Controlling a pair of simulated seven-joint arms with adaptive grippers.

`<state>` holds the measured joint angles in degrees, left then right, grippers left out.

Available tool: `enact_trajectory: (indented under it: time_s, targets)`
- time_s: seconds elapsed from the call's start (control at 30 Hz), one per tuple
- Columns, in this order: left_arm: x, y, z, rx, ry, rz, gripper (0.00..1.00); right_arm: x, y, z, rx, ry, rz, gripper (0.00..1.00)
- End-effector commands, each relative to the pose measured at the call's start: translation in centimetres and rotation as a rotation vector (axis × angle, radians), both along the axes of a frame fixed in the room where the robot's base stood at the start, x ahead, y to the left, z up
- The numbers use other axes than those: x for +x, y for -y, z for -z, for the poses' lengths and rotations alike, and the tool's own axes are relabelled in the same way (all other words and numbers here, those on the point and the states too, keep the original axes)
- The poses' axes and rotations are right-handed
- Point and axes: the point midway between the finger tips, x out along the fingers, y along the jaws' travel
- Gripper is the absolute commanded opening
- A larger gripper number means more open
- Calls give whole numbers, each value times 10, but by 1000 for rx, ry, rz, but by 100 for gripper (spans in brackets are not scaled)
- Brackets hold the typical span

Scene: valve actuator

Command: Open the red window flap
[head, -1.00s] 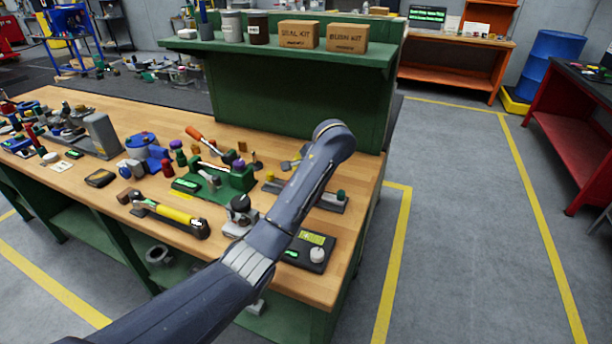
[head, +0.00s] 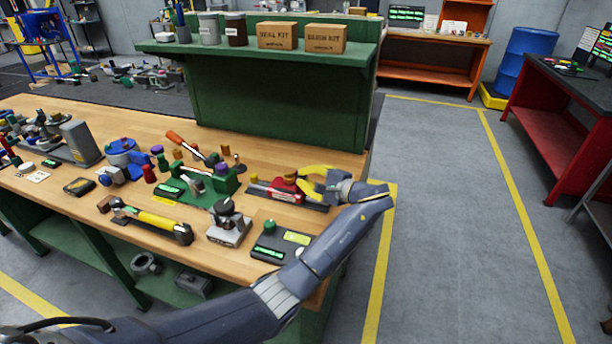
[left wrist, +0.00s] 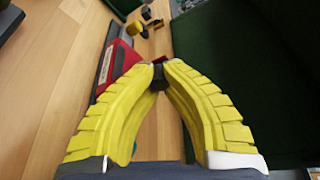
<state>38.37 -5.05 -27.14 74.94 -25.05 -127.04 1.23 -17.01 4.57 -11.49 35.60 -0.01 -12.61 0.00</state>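The red window flap (head: 286,190) lies on a low grey unit near the right end of the wooden bench. It also shows in the left wrist view (left wrist: 121,64), beyond my fingers. My left gripper (head: 299,178) has yellow fingers and reaches to the flap's right end from the right. In the left wrist view its fingertips (left wrist: 160,70) are close together, with a small dark piece between them. I cannot tell whether that piece is held or is part of the fingertips. My right gripper is not in view.
A brass-coloured knob (head: 253,178) stands at the unit's left. A dark panel (head: 268,252) with a green knob lies in front, partly behind my arm. A green fixture (head: 222,182) stands to the left. The green shelf panel (head: 275,100) rises behind.

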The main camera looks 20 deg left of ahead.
Motion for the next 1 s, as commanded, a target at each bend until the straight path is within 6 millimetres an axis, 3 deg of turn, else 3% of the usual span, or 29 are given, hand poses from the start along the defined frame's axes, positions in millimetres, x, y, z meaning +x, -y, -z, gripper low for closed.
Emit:
enact_trajectory:
  time_s: [0.77,0.8,1.0]
  targets:
    - [3,8,2,85,7,10,0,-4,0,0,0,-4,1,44]
    - [3,8,2,85,7,10,10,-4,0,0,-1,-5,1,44]
    - [2,8,3,87,5,7,33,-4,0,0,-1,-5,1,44]
